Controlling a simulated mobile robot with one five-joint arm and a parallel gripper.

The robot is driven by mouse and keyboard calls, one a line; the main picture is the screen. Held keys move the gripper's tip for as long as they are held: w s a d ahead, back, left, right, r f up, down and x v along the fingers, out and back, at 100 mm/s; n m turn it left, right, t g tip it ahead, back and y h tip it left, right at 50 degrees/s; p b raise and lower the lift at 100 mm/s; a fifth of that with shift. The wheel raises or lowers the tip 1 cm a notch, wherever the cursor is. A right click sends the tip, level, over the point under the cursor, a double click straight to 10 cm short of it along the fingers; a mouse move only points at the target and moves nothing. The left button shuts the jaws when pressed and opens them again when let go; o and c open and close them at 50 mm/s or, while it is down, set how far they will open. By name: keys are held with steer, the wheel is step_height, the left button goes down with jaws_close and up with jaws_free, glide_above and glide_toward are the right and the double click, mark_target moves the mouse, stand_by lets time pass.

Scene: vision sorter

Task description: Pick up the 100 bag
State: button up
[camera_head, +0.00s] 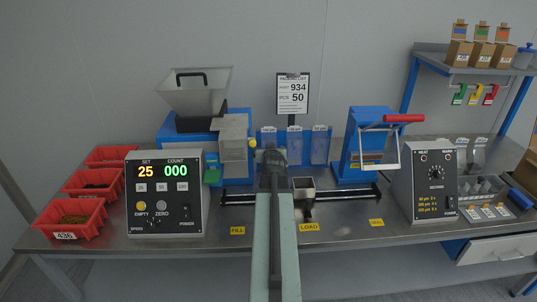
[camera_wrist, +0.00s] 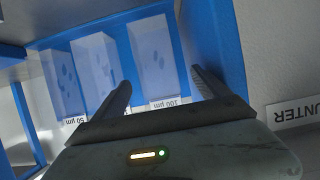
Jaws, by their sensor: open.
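The 100 bag (camera_wrist: 150,52) is a clear pouch in the right slot of a blue rack (camera_wrist: 118,28) in the wrist view. Its label reads 100 µm and appears upside down. My gripper (camera_wrist: 160,76) is open, with one finger on each side of this bag in the picture. I cannot tell whether the fingers touch it. A 50 µm bag (camera_wrist: 62,82) is at the left, and another bag (camera_wrist: 92,62) is between them, its label partly hidden by my left finger. In the head view, the rack (camera_head: 307,150) stands beyond my arm, which hides part of it.
A counter box (camera_head: 166,193) and red bins (camera_head: 75,216) are left of my arm. A blue press with a red handle (camera_head: 372,146) and a black heat box (camera_head: 433,183) stand to the right. A small metal funnel (camera_head: 304,190) is close beside my arm.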

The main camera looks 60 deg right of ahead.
steer(key=b+x, duration=0.1)
steer(key=x, duration=0.4)
steer(key=shift+s+d+b, duration=0.1)
steer(key=shift+d+b, duration=0.2)
steer(key=shift+b, duration=0.1)
steer(key=shift+a+r, duration=0.1)
steer(key=shift+c, duration=0.9)
steer(key=c, duration=1.2)
steer(key=shift+s+a+r+p, duration=0.1)
steer(key=shift+s+r+p, duration=1.25)
steer(key=shift+s, duration=0.2)
steer(key=c, duration=0.5)
steer(key=s+r+p, duration=0.5)
steer(key=s, duration=0.6)
steer(key=shift+a, duration=0.3)
steer(key=shift+r+p, duration=0.25)
steer(key=shift+p, duration=0.1)
